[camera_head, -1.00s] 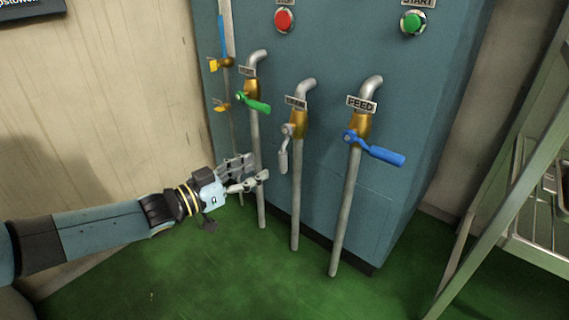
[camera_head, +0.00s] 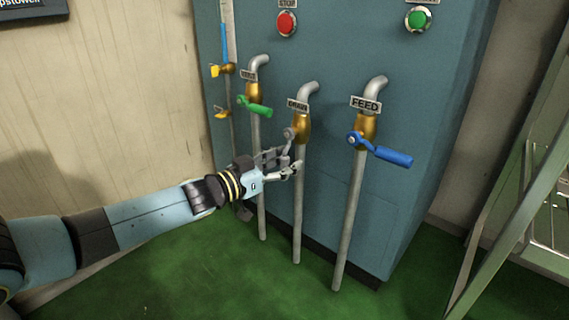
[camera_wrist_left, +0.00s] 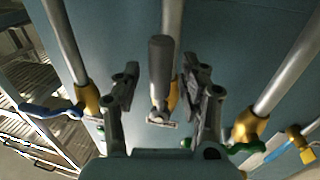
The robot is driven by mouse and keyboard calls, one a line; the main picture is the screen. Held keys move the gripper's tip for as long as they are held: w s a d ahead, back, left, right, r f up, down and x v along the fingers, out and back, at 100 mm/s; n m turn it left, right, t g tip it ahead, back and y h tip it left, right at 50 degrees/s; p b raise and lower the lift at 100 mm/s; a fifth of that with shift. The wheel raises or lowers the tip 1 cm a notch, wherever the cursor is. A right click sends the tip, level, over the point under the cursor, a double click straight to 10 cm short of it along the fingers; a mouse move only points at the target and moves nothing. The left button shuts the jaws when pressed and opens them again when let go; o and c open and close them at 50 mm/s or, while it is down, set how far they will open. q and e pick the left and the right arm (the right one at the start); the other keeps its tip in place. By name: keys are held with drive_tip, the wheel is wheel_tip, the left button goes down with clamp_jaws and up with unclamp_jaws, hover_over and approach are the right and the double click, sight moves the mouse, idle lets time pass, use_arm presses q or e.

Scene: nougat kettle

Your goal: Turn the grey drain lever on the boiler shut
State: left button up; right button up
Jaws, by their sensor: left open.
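The grey drain lever (camera_head: 289,133) is on the brass valve (camera_head: 302,128) of the middle pipe, under the DRAIN plate (camera_head: 298,105). Its pivot shows in the head view; its handle is largely hidden by my fingers. In the left wrist view the lever's handle (camera_wrist_left: 160,62) points toward the camera and lies between the two fingers, with gaps on both sides. My left gripper (camera_head: 288,162) is open in front of the drain pipe, just below the valve; it also shows in the left wrist view (camera_wrist_left: 162,78). My right gripper is in neither view.
A green lever (camera_head: 256,107) is on the pipe to the left and a blue lever (camera_head: 382,150) on the FEED pipe to the right. Red (camera_head: 287,24) and green (camera_head: 419,19) buttons sit above on the blue boiler (camera_head: 345,50). A metal frame (camera_head: 500,190) stands at right.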

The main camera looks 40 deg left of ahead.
use_arm(q)
clamp_jaws()
drive_tip(key=shift+f, duration=0.1)
idle(0.5)
